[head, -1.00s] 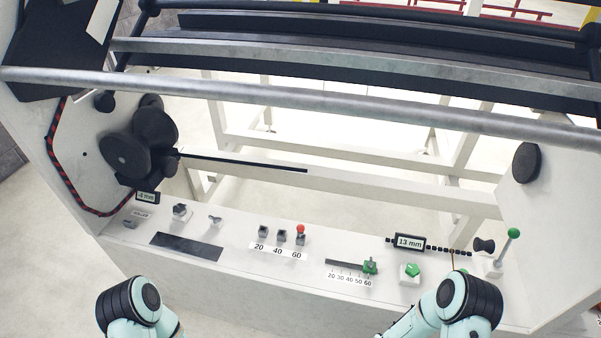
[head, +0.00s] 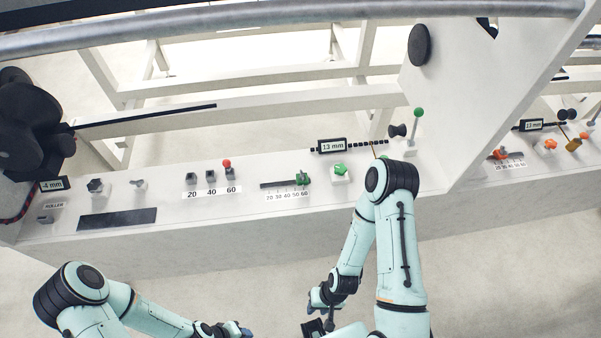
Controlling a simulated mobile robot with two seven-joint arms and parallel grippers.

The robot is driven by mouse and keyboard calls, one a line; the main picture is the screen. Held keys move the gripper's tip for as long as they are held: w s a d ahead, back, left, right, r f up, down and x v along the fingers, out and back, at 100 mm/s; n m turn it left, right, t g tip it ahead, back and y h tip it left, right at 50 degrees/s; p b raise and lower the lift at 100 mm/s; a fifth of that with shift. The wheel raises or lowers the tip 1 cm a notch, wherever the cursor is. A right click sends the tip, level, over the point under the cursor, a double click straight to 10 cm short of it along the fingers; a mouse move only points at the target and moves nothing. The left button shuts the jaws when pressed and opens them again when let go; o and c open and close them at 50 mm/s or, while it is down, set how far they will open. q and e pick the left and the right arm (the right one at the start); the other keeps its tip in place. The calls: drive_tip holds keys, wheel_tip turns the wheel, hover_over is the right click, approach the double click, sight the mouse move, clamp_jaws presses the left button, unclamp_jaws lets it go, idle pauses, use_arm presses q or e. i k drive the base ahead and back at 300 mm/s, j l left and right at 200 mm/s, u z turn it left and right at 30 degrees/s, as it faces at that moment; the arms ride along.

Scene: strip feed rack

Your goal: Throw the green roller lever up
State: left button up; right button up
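The lever with a green ball knob (head: 418,113) stands at the right end of the white control panel, on a pale stem that leans slightly right at the top. My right arm's upper joint is just below it in the picture, and the lever's base is near that joint. My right gripper (head: 313,318) is low in the head view, in front of the panel and well away from the lever; its finger gap is not clear. My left gripper (head: 235,331) is at the bottom edge, partly cut off, and its opening cannot be made out.
The panel also carries a green knob (head: 340,170), a green slider (head: 302,179), a red-topped switch (head: 227,164) and a 13 mm display (head: 332,146). A black round knob (head: 397,131) sits beside the lever. A second rack with orange controls (head: 550,145) stands at right. Floor before the panel is clear.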

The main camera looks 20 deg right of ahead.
sight(419, 111)
drive_tip(key=z, duration=1.85)
